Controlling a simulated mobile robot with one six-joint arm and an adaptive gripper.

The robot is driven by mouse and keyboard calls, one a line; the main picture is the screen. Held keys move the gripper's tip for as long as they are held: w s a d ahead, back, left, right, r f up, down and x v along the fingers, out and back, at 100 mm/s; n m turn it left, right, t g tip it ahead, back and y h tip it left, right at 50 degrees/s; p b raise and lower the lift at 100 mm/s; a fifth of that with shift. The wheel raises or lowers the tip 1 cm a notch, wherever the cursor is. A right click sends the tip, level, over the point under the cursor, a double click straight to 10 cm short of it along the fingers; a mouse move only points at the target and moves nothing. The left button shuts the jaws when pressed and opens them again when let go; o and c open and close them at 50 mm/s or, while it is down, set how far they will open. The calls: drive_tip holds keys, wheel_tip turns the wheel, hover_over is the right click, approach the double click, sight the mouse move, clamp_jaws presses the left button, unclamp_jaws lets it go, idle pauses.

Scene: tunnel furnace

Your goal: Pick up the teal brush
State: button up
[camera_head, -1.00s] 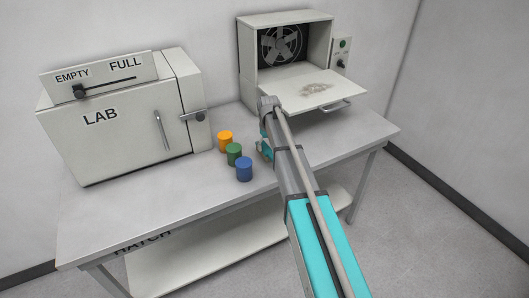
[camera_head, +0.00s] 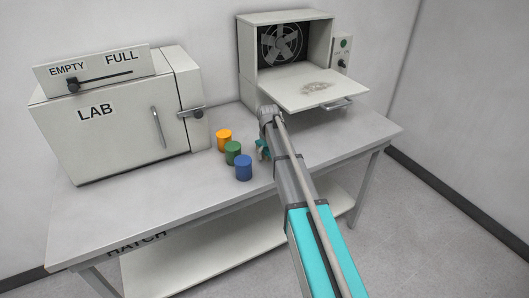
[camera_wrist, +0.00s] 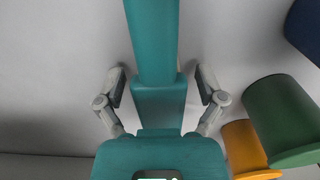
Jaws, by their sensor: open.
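The teal brush (camera_wrist: 152,40) shows in the wrist view as a long teal handle running down from the top edge to a wider block between my fingers. My gripper (camera_wrist: 160,78) is open, with one grey finger on each side of the brush and a gap on both sides. The teal body at the bottom of the wrist view hides the brush's lower end. In the head view my arm covers most of the gripper; a small teal patch beside the arm's end could be brush or gripper, I cannot tell.
Blue (camera_head: 243,168), green (camera_head: 233,153) and orange (camera_head: 224,140) cylinders stand close left of my gripper. The furnace's lowered door (camera_head: 300,86) is just behind it. The LAB cabinet (camera_head: 110,125) stands at the left. The table's front (camera_head: 190,195) is clear.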

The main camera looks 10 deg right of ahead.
idle(0.4)
drive_tip(key=c, duration=1.2)
drive_tip(key=shift+r, duration=0.15)
wheel_tip(320, 180, up, 2)
drive_tip(key=shift+r+p, duration=0.1)
drive_tip(key=shift+p, duration=1.1)
drive_tip(key=s+r+p, duration=0.3)
drive_tip(key=s, duration=0.1)
drive_tip(key=s+r+p, duration=0.4)
drive_tip(key=s, duration=0.1)
drive_tip(key=s+d+r+p, duration=0.1)
drive_tip(key=s+r+p, duration=0.2)
drive_tip(key=s, duration=0.2)
drive_tip(key=shift+r+p, duration=0.25)
drive_tip(key=shift+p, duration=0.1)
